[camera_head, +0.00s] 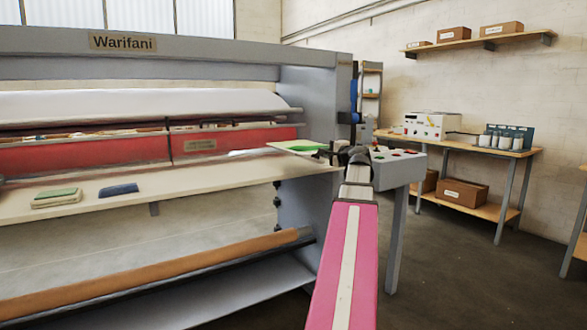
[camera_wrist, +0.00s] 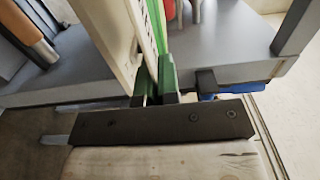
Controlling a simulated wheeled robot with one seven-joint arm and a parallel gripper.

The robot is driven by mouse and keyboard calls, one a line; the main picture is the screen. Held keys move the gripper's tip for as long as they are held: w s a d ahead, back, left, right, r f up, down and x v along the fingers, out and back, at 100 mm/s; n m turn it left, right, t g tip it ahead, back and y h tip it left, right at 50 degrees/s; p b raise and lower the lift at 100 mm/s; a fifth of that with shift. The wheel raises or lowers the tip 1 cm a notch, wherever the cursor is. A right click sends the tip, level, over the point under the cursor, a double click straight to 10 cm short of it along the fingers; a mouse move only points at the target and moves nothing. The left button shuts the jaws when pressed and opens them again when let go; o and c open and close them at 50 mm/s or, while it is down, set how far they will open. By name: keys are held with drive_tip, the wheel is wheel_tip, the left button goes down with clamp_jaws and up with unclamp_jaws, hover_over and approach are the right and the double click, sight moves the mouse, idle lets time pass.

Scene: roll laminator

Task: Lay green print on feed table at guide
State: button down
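The green print (camera_head: 302,146) is a thin flat sheet at the right end of the cream feed table (camera_head: 220,181). It looks level and close to the table top; I cannot tell whether it touches. My gripper (camera_head: 333,152) is at the print's right edge. In the wrist view, the green print (camera_wrist: 158,28) shows nearly edge-on, running into the narrow gap between my gripper's dark fingers (camera_wrist: 155,80), which are shut on it. The feed table (camera_wrist: 108,30) lies just beside it there. I cannot make out the guide clearly.
The laminator's grey end frame (camera_head: 310,115) and control box (camera_head: 400,168) stand close to my gripper. A green pad (camera_head: 55,195) and a blue block (camera_head: 118,190) lie on the table's left part. A brown roller (camera_head: 150,270) is below. The table's middle is clear.

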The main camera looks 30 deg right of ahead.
hover_over(314, 171)
drive_tip(key=s+a, duration=0.2)
drive_tip(key=s, duration=0.1)
wheel_tip(314, 171, down, 7)
drive_tip(key=shift+w+d+f, duration=0.1)
drive_tip(key=shift+d+f, duration=0.1)
drive_tip(key=shift+f, duration=1.75)
drive_tip(key=c, duration=1.4)
unclamp_jaws()
drive_tip(key=shift+f, duration=0.1)
drive_tip(key=shift+o, duration=0.2)
